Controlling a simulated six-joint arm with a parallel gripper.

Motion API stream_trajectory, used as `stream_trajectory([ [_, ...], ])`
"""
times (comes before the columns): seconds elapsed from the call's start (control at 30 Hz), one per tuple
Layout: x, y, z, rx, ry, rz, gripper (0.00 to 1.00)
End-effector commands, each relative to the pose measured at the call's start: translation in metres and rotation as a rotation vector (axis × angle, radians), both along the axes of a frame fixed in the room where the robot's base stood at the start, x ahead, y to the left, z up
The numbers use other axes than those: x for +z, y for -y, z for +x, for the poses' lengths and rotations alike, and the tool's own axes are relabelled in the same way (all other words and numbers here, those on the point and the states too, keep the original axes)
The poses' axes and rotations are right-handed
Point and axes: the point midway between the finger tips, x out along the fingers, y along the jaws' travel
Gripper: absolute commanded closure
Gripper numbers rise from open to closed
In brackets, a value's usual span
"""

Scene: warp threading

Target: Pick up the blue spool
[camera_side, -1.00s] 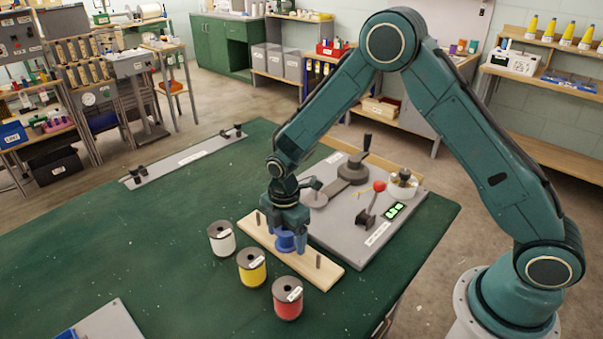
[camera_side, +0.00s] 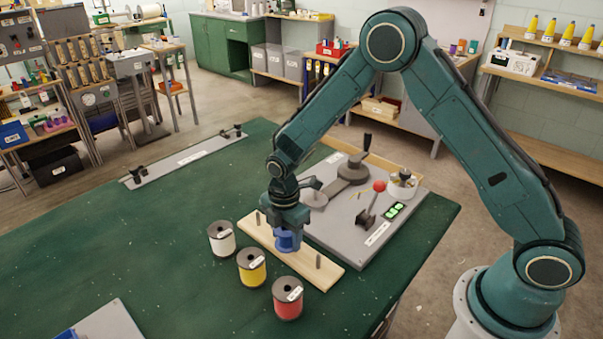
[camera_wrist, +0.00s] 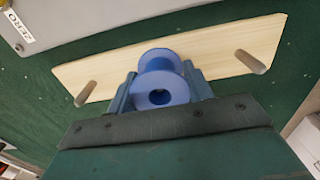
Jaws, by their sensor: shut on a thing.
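The blue spool (camera_side: 288,240) is at the middle of the wooden peg board (camera_side: 263,239), between two upright pegs. My gripper (camera_side: 289,236) comes down on it from above and is shut on it. In the wrist view the blue spool (camera_wrist: 160,84) sits between the two fingers of my gripper (camera_wrist: 160,90), one on each side. Its round end with a dark centre hole faces the camera. The wooden board (camera_wrist: 225,48) lies behind it with a peg on either side. I cannot tell whether the spool touches the board.
White (camera_side: 221,238), yellow (camera_side: 251,267) and red (camera_side: 287,298) spools stand in front of the board. A grey machine plate (camera_side: 340,225) with a red-knobbed lever (camera_side: 372,203) lies just behind and right. The green table (camera_side: 130,235) is mostly clear to the left.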

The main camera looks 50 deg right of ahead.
Motion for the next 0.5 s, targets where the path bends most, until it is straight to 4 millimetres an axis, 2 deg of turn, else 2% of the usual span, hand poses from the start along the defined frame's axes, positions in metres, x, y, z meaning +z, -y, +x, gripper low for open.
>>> stream_trajectory([
  [0.27,0.013,0.0,0.001,0.0,0.003,0.001,0.72],
  [0.5,0.047,0.0,0.001,0.0,0.006,0.001,0.72],
])
